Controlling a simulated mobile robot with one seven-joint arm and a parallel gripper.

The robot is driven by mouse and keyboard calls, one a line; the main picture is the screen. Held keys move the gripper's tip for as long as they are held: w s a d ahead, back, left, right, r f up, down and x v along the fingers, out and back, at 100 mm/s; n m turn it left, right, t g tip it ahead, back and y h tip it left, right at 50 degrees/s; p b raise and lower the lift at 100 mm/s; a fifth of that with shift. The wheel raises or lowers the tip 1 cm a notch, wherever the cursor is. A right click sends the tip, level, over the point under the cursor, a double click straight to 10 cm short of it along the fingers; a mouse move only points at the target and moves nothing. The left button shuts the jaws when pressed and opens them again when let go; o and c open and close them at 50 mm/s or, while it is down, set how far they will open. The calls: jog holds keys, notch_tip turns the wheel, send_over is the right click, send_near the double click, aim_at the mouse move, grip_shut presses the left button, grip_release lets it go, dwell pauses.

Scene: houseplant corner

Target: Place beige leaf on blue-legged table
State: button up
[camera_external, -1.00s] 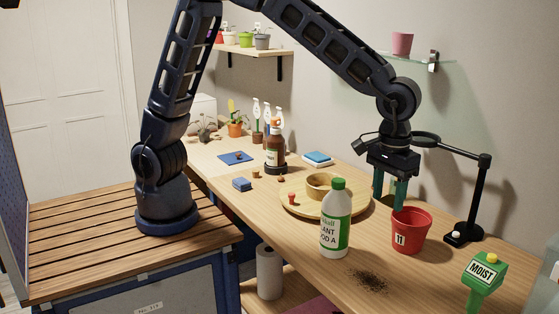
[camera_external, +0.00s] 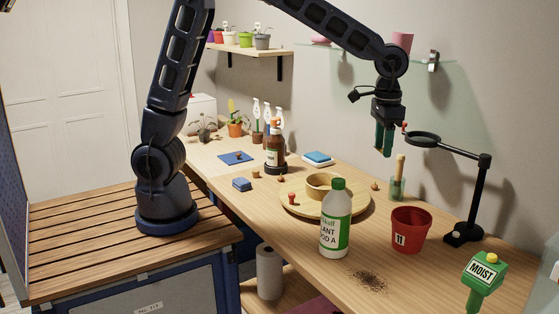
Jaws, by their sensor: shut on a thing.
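My gripper (camera_external: 384,153) hangs above the right part of the long wooden table (camera_external: 300,270), with its teal fingers pointing down and close together. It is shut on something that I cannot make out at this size. I cannot pick out a beige leaf for certain; it may be hidden between the fingers. A blue leg (camera_external: 232,290) shows below the long table's left edge, near the slatted wooden top.
A red pot (camera_external: 411,230), a jar with a brush (camera_external: 397,187) and a magnifier stand (camera_external: 470,215) are near my gripper. A white bottle (camera_external: 336,220) stands beside a round wooden tray (camera_external: 290,206). Spilled soil (camera_external: 368,281) lies in front. A glass shelf (camera_external: 420,70) is behind.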

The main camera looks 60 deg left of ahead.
jog(key=w+a+f+n, duration=0.1)
jog(key=w+a+f, duration=0.15)
jog(key=a, duration=0.65)
jog(key=w+a+f+n, duration=0.2)
jog(key=w+a, duration=0.2)
jog(key=a, duration=0.4)
jog(key=w+a+f+n, duration=0.1)
jog(key=w+a+f, duration=0.15)
jog(key=a, duration=0.65)
jog(key=n, duration=2)
send_over(233, 148)
notch_tip(233, 148, down, 16)
jog(key=f, duration=0.9)
jog(key=shift+s+d+f, duration=0.2)
jog(key=shift+d+f, duration=0.05)
jog(key=shift+f, duration=0.1)
jog(key=shift+f, duration=0.1)
jog(key=o, duration=0.9)
jog(key=shift+o, duration=0.2)
